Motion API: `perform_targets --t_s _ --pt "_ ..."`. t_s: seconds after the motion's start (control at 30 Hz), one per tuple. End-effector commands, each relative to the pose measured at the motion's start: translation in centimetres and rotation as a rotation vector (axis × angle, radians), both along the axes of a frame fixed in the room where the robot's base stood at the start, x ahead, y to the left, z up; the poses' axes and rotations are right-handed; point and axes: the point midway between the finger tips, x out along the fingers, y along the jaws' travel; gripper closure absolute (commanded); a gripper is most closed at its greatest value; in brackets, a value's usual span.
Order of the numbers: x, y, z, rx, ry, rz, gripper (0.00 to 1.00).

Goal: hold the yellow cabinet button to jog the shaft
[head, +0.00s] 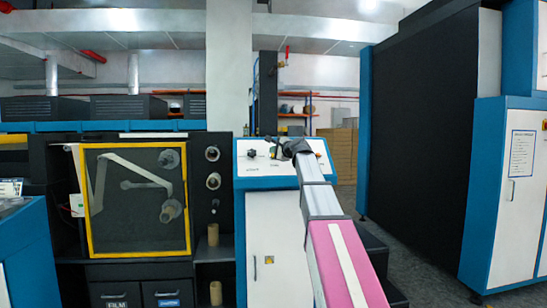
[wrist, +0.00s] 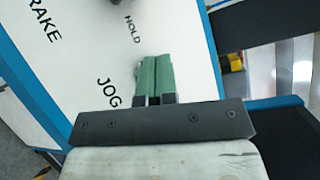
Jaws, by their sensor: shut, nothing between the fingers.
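The cabinet (head: 272,240) is white and blue, with a sloped control panel on top. In the wrist view the white panel (wrist: 85,60) carries the printed words BRAKE, HOLD and JOG. My gripper (wrist: 152,60) is shut and empty, its green fingertips together over the panel between HOLD and JOG. Whether they touch the panel I cannot tell. A small grey part (wrist: 137,68) shows just left of the fingertips. No yellow button can be made out on the panel; my gripper covers part of it. In the head view my gripper (head: 281,149) is over the panel's middle.
A black knob (head: 252,153) stands on the panel's left. Left of the cabinet is a dark machine with a yellow-framed window (head: 140,256) and roll spindles. A tall dark machine (head: 415,130) stands at the right, with floor between.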

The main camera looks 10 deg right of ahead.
Motion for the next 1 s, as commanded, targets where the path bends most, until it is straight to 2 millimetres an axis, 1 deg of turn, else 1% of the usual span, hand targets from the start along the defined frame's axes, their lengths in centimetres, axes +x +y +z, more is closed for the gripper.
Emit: perform_targets --t_s 0.2,1.0 --pt "0.50 0.01 -0.43 0.000 0.000 0.000 1.00" --pt "0.81 0.01 -0.77 0.000 0.000 0.000 1.00"
